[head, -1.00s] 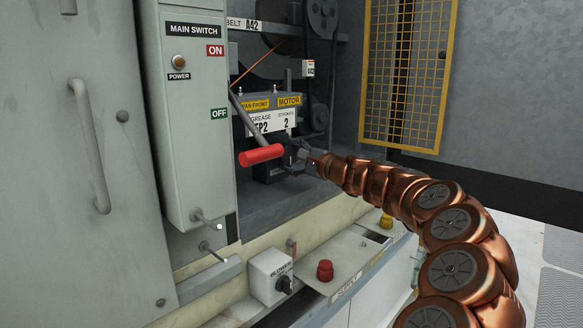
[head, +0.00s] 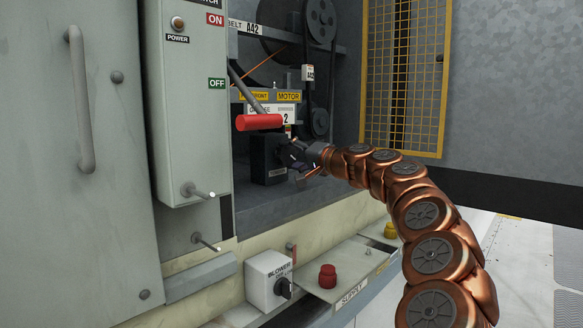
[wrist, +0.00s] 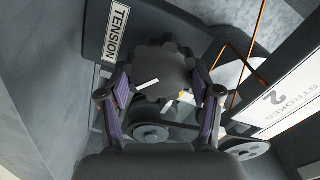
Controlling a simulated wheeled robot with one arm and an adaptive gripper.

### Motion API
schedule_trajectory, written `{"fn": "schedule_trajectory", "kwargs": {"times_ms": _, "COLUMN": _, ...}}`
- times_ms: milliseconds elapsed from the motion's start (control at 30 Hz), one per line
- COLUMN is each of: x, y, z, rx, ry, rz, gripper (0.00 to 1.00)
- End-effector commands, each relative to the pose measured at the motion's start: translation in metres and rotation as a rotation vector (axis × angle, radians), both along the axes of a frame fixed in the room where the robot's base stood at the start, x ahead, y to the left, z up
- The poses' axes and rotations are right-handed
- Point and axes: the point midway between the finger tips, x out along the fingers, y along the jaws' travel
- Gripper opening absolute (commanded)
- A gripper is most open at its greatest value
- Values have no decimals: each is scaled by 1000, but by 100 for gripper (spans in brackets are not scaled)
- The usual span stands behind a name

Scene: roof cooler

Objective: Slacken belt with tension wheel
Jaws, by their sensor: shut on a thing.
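The tension wheel (wrist: 160,68) is a dark, lobed knob in the wrist view, beside a plate lettered TENSION (wrist: 119,30). My gripper (wrist: 160,90) has one finger on each side of its rim and is shut on it. In the head view my gripper (head: 299,163) reaches the right side of a dark box (head: 266,158) inside the open cabinet bay; the wheel is hidden there. The belt (wrist: 195,128) runs by a grey pulley (wrist: 150,135) behind the wheel. In the head view pulleys show above (head: 321,20) and below (head: 320,122). The belt's tightness cannot be told.
A red-handled lever (head: 259,122) hangs close to the upper left of my gripper. The main switch box (head: 185,110) stands left of the bay. A blower switch (head: 269,280) and red button (head: 327,276) sit on the ledge below. A yellow mesh guard (head: 405,75) stands at right.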

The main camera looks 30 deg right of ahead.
Motion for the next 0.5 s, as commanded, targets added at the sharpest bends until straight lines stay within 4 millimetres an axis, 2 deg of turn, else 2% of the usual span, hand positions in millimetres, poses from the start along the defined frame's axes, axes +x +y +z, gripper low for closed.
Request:
{"fn": "schedule_trajectory", "kwargs": {"times_ms": 200, "x": 1, "y": 2, "z": -4, "rx": -133, "ry": -28, "rz": 3, "gripper": 29}}
{"fn": "schedule_trajectory", "kwargs": {"times_ms": 500, "x": 1, "y": 2, "z": -2, "rx": -226, "ry": -51, "rz": 4, "gripper": 29}}
